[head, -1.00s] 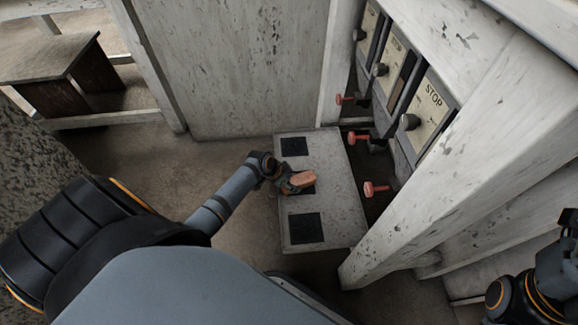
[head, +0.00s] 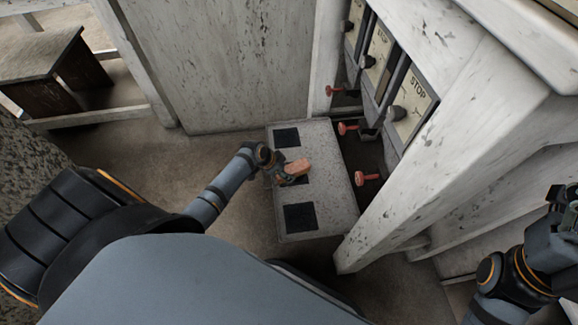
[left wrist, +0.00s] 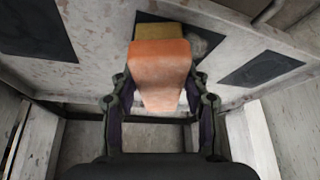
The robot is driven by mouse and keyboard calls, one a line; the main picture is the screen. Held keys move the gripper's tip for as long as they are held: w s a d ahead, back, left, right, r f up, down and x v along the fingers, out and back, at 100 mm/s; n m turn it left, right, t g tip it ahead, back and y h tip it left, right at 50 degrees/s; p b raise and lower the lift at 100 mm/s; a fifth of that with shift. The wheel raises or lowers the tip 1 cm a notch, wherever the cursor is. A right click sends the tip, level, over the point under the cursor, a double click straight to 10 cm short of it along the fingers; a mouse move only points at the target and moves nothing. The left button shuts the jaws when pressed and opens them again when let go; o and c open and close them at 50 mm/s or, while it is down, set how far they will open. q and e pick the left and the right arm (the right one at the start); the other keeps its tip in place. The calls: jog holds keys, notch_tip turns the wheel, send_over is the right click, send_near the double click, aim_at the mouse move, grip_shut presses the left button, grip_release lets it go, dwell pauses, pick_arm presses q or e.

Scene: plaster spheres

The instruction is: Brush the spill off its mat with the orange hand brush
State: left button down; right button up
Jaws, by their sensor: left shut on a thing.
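My left gripper (head: 282,174) is shut on the orange hand brush (head: 297,167), over the middle of the pale low table (head: 333,205). In the left wrist view the brush's orange handle (left wrist: 160,75) sits between the two fingers, with its tan bristle end (left wrist: 163,32) beyond. The brush covers much of the middle dark mat (left wrist: 148,18). A greyish patch (left wrist: 203,42), perhaps the spill, shows on that mat beside the bristles. I cannot tell whether the bristles touch it. My right gripper (head: 563,215) is at the right edge, its jaws unclear.
Two other dark mats lie on the table, one at the far end (head: 287,137) and one at the near end (head: 300,217). Red knobs (head: 367,178) stick out along its right side, below STOP panels (head: 410,105). A pale beam (head: 440,150) stands at right.

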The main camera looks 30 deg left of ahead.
pick_arm(q)
jog(key=shift+w+f, duration=0.1)
jog(key=shift+f, duration=0.05)
jog(key=shift+w+a+f+b, duration=0.15)
jog(key=shift+w+a+b, duration=0.2)
jog(key=shift+a, duration=0.25)
jog(key=shift+w+a+f+b, duration=0.1)
jog(key=shift+w+a+b, duration=0.15)
jog(key=shift+a+b, duration=0.3)
jog(key=shift+w+a, duration=0.2)
jog(key=shift+a, duration=0.25)
jog(key=shift+r, duration=0.1)
jog(key=shift+s, duration=0.1)
